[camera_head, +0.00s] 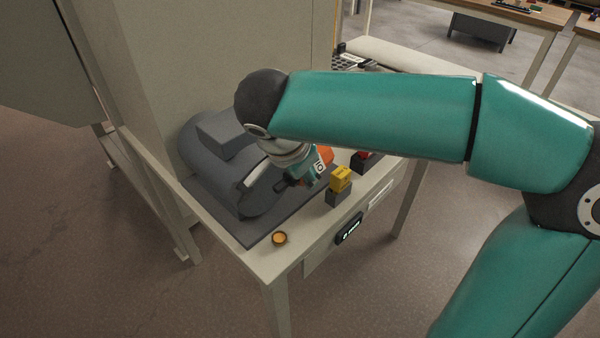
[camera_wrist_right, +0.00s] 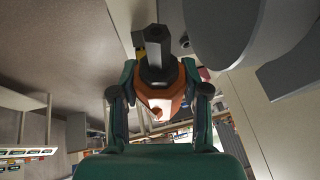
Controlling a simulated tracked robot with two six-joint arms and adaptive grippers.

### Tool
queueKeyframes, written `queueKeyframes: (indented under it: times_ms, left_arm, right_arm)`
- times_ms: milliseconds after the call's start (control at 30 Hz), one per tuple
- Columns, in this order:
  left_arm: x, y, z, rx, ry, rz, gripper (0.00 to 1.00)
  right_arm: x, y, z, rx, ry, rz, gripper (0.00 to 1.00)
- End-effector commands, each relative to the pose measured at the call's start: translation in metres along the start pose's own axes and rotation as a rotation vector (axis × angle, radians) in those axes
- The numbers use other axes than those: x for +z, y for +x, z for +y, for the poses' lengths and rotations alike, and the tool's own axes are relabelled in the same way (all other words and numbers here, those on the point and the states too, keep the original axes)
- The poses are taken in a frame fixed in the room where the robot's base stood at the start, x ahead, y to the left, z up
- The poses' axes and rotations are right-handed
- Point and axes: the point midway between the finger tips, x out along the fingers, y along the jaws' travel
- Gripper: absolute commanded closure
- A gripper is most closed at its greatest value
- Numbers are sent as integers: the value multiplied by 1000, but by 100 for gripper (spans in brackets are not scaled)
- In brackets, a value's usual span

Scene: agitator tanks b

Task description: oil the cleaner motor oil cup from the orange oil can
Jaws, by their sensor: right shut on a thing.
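My right gripper (camera_head: 308,174) is beside the large grey motor (camera_head: 205,150), over the table. It is shut on the orange oil can (camera_head: 326,156). In the right wrist view the can (camera_wrist_right: 167,98) sits between both fingers of the gripper (camera_wrist_right: 161,100), with a dark, thick nozzle (camera_wrist_right: 155,45) pointing away from the wrist. The grey motor housing (camera_wrist_right: 225,30) is close to the right of the nozzle there, with a small dark round fitting (camera_wrist_right: 185,42) by its edge. I cannot tell whether this is the oil cup. My left gripper is out of view.
A small round amber-filled dish (camera_head: 279,238) sits at the table's (camera_head: 262,262) near corner. A tall cabinet (camera_head: 225,60) stands behind the motor.

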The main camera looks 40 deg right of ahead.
Motion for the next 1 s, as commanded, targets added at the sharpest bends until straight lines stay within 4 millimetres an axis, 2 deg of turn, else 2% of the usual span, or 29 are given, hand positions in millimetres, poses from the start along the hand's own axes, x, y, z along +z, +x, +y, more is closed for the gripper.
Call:
queueKeyframes:
  times_ms: [67, 433, 800, 1000]
  left_arm:
    - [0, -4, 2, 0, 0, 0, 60]
    - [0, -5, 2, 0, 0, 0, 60]
    - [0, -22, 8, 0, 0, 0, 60]
    - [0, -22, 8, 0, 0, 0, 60]
  right_arm:
    - [-2, -5, -1, -1, 0, 0, 100]
    - [-4, -5, -1, 3, 7, -24, 100]
    - [-7, -8, -2, 35, 85, -385, 100]
    - [-5, -7, -2, 34, 87, -429, 100]
